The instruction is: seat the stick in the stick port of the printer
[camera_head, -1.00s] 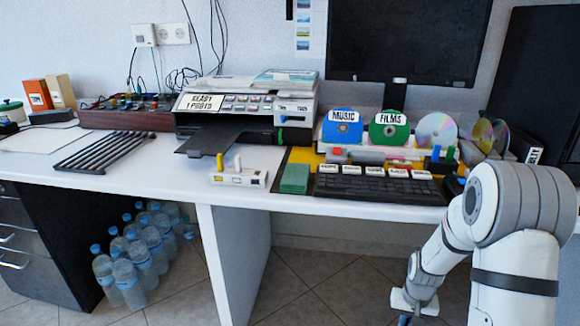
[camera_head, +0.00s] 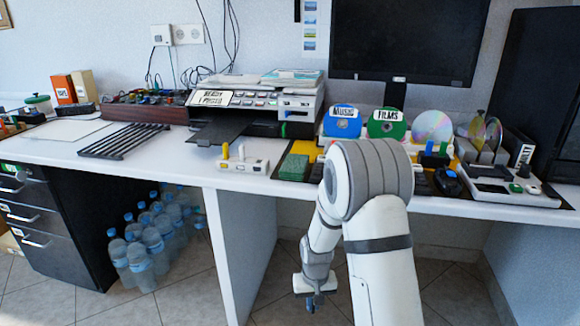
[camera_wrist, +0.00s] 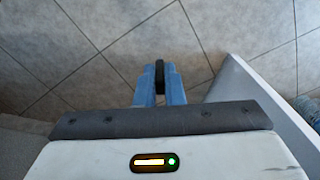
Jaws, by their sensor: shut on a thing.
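The printer (camera_head: 262,103) stands on the desk against the wall, with a sign reading READY on its front and a dark tray sticking out. A small blue and green part shows at its front right; I cannot make out the stick port. My gripper (camera_head: 310,304) hangs low in front of the desk, below the desktop and well away from the printer. In the wrist view, its blue fingers (camera_wrist: 160,90) are shut on a small dark thing, seemingly the stick (camera_wrist: 160,72), with tiled floor beyond. In the head view the stick is too small to tell.
A white block (camera_head: 243,165) with yellow and white sticks stands at the desk's front edge, beside a green box (camera_head: 293,168). A black rack (camera_head: 125,141) lies left of the printer. Disc holders stand at right. My arm hides part of the keyboard area.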

